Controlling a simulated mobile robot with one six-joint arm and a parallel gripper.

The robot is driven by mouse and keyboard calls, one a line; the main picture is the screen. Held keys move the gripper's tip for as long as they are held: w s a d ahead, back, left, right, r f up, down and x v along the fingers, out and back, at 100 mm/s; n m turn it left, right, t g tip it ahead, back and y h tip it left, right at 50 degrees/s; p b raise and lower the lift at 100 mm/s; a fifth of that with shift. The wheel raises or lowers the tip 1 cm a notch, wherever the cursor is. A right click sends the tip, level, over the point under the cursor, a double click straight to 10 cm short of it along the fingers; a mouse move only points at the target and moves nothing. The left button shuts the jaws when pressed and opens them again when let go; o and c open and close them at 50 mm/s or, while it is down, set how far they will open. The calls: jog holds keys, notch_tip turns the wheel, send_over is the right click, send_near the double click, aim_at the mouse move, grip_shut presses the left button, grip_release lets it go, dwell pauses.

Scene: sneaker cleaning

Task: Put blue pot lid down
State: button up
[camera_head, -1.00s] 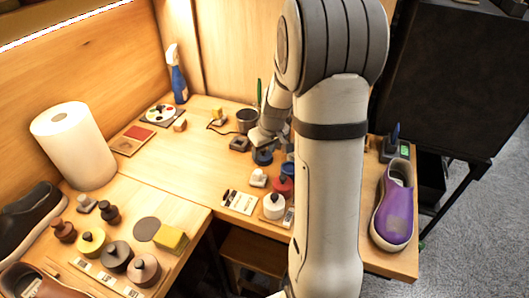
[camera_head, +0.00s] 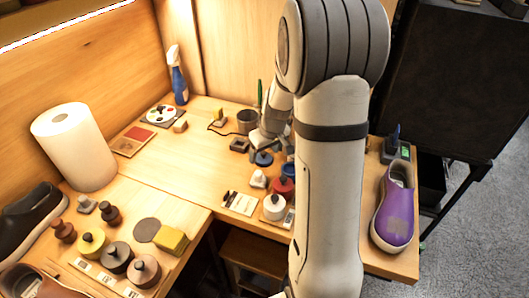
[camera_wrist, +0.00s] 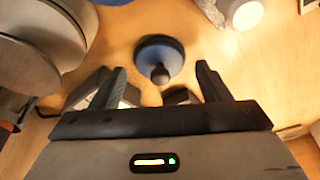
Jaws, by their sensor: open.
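The blue pot lid (camera_wrist: 162,50) is a round disc with a dark knob, knob up, in the wrist view. In the head view the lid (camera_head: 264,160) rests at the back of the row of pots on the right part of the table. I cannot tell whether something is under it. My gripper (camera_wrist: 160,80) is open, with a finger on either side of the knob and gaps to both. In the head view my gripper (camera_head: 268,149) is just above and behind the lid, partly hidden by my arm.
A red pot (camera_head: 281,190), a white pot (camera_head: 273,208) and a small white-topped item (camera_head: 258,179) stand close in front of the lid. A grey cup (camera_head: 246,121) stands behind. A purple sneaker (camera_head: 395,212) is at the right edge. The middle of the table is clear.

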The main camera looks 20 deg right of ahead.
jog(key=a+v, duration=0.1)
jog(key=v, duration=0.9)
jog(key=s+a+r+m, duration=0.1)
jog(key=s+a, duration=0.4)
jog(key=s, duration=0.5)
jog(key=s+a+r+m, duration=0.1)
jog(key=s+a, duration=0.4)
jog(key=s, duration=0.5)
jog(key=shift+a+r+g+h+p, duration=0.35)
jog(key=shift+r+g+p, duration=0.1)
jog(key=shift+r, duration=0.15)
